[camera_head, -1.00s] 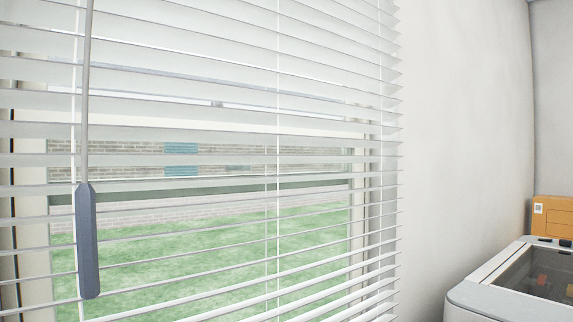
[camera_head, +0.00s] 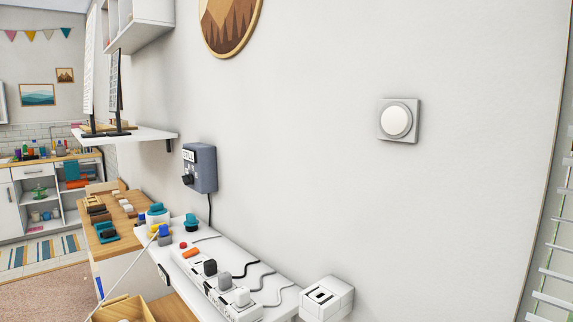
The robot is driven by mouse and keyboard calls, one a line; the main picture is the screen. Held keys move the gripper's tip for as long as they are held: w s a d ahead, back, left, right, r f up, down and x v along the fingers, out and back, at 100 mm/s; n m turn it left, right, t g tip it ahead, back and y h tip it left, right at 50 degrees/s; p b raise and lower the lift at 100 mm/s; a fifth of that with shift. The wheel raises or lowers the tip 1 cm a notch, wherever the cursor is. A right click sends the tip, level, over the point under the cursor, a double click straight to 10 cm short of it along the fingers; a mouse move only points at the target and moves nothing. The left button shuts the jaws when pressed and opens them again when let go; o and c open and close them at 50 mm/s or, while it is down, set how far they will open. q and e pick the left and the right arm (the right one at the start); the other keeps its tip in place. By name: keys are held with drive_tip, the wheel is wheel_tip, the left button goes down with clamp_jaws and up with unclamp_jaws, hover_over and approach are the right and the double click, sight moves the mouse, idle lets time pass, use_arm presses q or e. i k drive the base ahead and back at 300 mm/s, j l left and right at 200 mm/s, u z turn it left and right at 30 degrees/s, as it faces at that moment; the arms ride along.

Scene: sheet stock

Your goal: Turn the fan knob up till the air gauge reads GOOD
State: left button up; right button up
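A white round dial (camera_head: 398,121) on a square grey plate is on the wall at the right. A blue-grey box (camera_head: 203,168) is on the wall left of centre, with a black knob (camera_head: 187,180) on its front and a small white label or display (camera_head: 189,156) above the knob. Its lettering is too small to read surely. I cannot tell which of these is the fan knob, and I see no gauge that clearly reads GOOD. Neither of my grippers is in view.
Below the box, a white shelf (camera_head: 188,246) bears a power strip (camera_head: 215,288) with several plugs and cables. A white box (camera_head: 326,298) stands at its right end. A wooden counter (camera_head: 116,222) with small items is at the left. The wall around the dial is clear.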

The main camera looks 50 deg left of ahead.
sight(187, 180)
drive_tip(key=u, duration=2.1)
drive_tip(key=k, duration=0.15)
